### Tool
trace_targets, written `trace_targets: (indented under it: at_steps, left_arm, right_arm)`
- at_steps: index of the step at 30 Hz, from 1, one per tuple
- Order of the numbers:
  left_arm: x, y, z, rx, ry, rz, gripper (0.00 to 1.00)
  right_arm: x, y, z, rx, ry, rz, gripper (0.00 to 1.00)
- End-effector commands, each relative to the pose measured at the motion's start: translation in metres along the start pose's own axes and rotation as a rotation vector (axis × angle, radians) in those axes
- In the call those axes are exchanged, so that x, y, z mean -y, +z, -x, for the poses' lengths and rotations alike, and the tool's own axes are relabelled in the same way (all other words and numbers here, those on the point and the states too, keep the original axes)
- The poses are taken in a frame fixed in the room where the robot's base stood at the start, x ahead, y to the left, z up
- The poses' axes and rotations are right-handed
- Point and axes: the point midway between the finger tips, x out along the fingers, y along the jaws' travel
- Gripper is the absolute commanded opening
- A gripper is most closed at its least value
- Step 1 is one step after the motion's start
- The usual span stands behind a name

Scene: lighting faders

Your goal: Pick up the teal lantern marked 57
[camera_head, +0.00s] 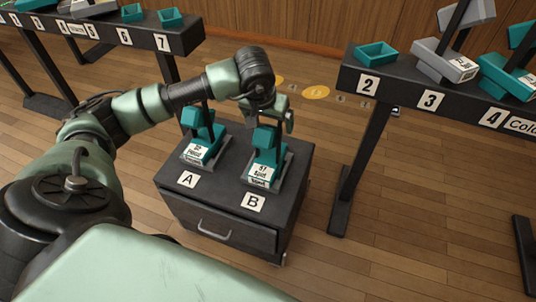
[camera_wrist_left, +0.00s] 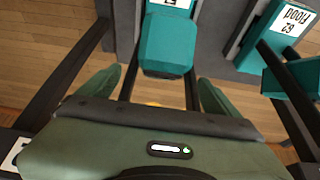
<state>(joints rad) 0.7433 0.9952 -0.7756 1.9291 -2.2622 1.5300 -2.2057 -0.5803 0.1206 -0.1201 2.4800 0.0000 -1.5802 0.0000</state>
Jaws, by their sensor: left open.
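A teal lantern (camera_head: 265,150) stands at spot B on the dark cabinet; its white label seems to read 57 Spot, though the print is small. My left gripper (camera_head: 276,116) is at this lantern's upper part, just behind its teal head. In the left wrist view the teal head (camera_wrist_left: 167,45) lies ahead of the open fingers (camera_wrist_left: 158,92), between their lines, and dark bars run back between them. I see no grip on it. A second teal lantern (camera_head: 202,135) stands at spot A; in the wrist view its label (camera_wrist_left: 285,25) reads 62 Flood. My right gripper is not in view.
The dark cabinet (camera_head: 225,215) has a drawer with a grey handle. A dark rail (camera_head: 400,88) at right holds a teal tray (camera_head: 376,53) and grey and teal lanterns. Another rail (camera_head: 125,32) at upper left carries teal trays.

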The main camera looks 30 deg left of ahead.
Motion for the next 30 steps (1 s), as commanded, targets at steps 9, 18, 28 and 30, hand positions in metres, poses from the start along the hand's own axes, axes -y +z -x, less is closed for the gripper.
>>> trace_targets:
  at_steps: [9, 18, 28, 30]
  left_arm:
    - [0.000, -0.001, -0.001, -0.001, 0.000, 0.000, 0.65]
    - [0.000, -0.003, 0.001, -0.007, 0.002, 0.002, 0.00]
    - [0.000, -0.005, 0.006, -0.008, 0.002, 0.002, 0.00]
    - [0.000, -0.008, 0.011, -0.009, 0.003, 0.002, 0.00]
  right_arm:
    - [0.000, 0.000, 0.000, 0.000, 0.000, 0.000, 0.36]
    - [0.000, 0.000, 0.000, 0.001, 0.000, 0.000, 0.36]
    - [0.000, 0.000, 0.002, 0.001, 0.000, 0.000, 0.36]
    - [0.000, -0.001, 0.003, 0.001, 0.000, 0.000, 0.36]
